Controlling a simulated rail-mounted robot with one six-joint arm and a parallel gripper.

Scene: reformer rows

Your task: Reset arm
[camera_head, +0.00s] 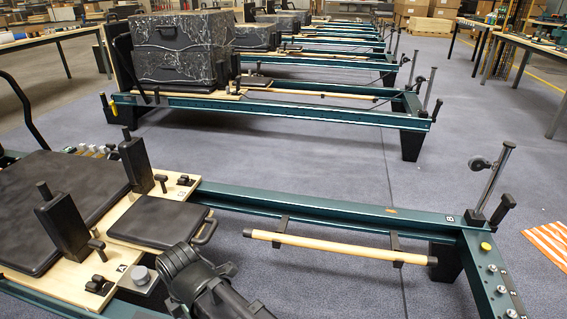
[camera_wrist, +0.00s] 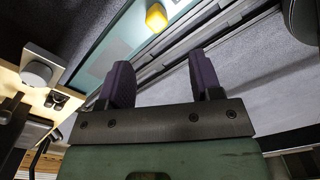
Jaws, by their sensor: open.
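My gripper (camera_wrist: 162,85) shows in the wrist view with its two dark purple fingers apart and nothing between them. Beyond the fingers are a teal rail of the reformer and a small yellow knob (camera_wrist: 156,18). In the head view my dark arm (camera_head: 205,285) reaches in at the bottom centre, beside the near reformer's carriage; its fingertips are hidden there. The near reformer (camera_head: 320,207) has a teal frame, a black padded carriage (camera_head: 60,200), upright shoulder blocks (camera_head: 137,160), a black headrest (camera_head: 160,221) and a wooden foot bar (camera_head: 340,248).
Another reformer (camera_head: 290,108) stands behind, with black speckled boxes (camera_head: 180,45) stacked on it, and more rows lie beyond. Posts (camera_head: 492,180) rise at the near frame's right end. An orange striped mat (camera_head: 550,243) lies at right. Grey floor (camera_head: 300,150) between the rows is clear.

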